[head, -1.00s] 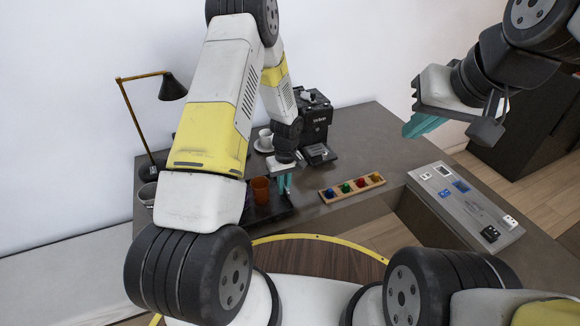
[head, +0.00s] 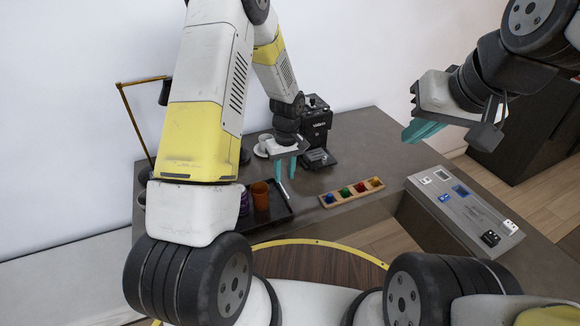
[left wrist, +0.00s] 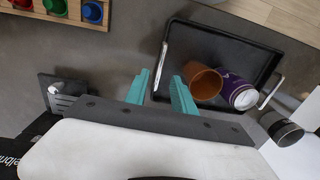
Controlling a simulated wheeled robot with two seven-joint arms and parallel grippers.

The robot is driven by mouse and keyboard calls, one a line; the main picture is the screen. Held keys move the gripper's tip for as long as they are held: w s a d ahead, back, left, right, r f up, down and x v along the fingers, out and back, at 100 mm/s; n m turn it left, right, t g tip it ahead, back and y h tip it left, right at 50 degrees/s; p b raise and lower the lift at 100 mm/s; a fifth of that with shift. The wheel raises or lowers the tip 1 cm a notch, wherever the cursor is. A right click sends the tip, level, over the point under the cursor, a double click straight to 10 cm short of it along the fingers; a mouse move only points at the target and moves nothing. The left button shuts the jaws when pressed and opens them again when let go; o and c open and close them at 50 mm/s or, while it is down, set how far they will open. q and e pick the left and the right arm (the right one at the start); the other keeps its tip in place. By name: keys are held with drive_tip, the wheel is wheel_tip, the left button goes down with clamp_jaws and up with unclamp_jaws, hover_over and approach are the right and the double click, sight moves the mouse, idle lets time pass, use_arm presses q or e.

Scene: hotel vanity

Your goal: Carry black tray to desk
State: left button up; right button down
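The black tray (head: 277,213) lies on the grey desk (head: 345,161), partly hidden behind my left arm in the head view. In the left wrist view the tray (left wrist: 216,43) shows a silver handle (left wrist: 161,66) at each short end. My left gripper (head: 285,176) is open and empty above the desk by the tray's right end. Its teal fingers also show in the left wrist view (left wrist: 160,92). My right gripper (head: 424,130) is raised at the right, away from the tray.
A wooden holder with coloured pods (head: 351,193) lies right of the tray. A grey panel (head: 463,209) is further right. A lamp (head: 131,115) stands at left.

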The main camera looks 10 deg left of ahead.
use_arm(q)
drive_tip(key=s+a+r+m+t+h, duration=0.1)
drive_tip(key=s+r, duration=0.2)
drive_tip(key=r, duration=0.9)
drive_tip(key=s+a+r+m+t, duration=0.15)
drive_tip(key=s+r, duration=0.25)
drive_tip(key=r, duration=0.7)
drive_tip(key=s+r+m+t+h, duration=0.1)
drive_tip(key=s+r+m+t, duration=0.1)
drive_tip(key=s+r, duration=0.3)
drive_tip(key=s+r+m+t, duration=0.2)
drive_tip(key=s+r, duration=0.3)
drive_tip(key=s, duration=0.6)
drive_tip(key=shift+d+r+h, duration=0.15)
drive_tip(key=shift+r+h, duration=0.1)
drive_tip(key=shift+h, duration=0.15)
drive_tip(key=shift+s+m, duration=0.1)
drive_tip(key=shift+m, duration=0.15)
